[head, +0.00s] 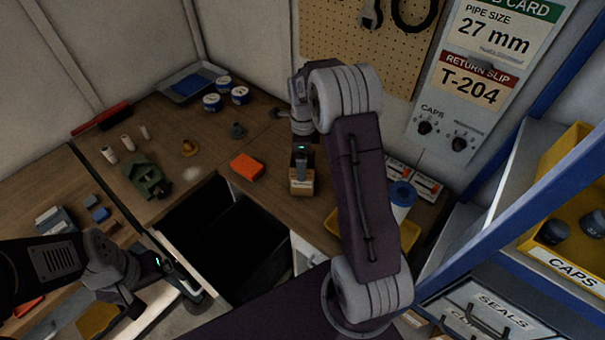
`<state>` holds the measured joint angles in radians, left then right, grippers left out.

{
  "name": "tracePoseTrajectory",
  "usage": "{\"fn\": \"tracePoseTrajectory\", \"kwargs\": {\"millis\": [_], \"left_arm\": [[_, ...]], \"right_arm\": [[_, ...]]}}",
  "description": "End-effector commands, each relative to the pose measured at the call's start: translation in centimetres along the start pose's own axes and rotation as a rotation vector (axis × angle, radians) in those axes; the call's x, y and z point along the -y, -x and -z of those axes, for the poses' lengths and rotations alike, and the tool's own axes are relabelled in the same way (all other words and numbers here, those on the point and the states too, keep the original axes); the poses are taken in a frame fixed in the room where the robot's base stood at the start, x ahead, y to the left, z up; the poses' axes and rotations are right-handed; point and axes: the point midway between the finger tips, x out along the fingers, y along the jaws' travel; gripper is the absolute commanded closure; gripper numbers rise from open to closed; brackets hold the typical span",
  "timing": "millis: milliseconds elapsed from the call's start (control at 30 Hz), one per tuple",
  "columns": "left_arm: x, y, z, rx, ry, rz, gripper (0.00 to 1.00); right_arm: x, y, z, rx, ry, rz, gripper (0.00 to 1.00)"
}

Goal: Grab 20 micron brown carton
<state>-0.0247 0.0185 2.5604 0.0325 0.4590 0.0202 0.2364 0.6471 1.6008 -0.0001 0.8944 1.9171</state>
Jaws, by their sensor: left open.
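A small brown carton (302,187) with a pale label band stands on the wooden bench in the middle of the head view. My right gripper (301,172) points down at it, with a finger in front of the carton's upper part. The far finger is hidden, so I cannot tell whether the jaws grip the carton. Its printing is too small to read. My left gripper (174,287) is open and empty at lower left, near the open drawer, away from the carton.
An orange box (247,167) lies left of the carton. An open dark drawer (240,250) is in front. A green model (146,179), several blue-white tins (223,85) and a tray (191,84) stand farther left. A blue-topped roll (402,195) and shelving with yellow bins (570,262) are right.

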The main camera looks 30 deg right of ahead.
Motion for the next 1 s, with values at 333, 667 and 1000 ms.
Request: {"fn": "tracePoseTrajectory", "kwargs": {"millis": [333, 667, 1000], "left_arm": [[0.0, 1.5, 0.2, 0.0, 0.0, 0.0, 0.05], [0.0, 1.5, 0.2, 0.0, 0.0, 0.0, 0.05], [0.0, 1.5, 0.2, 0.0, 0.0, 0.0, 0.05]], "right_arm": [[0.4, -4.1, 0.0, -0.001, 0.0, -0.004, 0.05], [0.5, -5.4, 0.0, 0.0, 0.0, 0.001, 0.07], [0.5, -5.3, 0.0, 0.0, 0.0, 0.001, 0.76]]}}
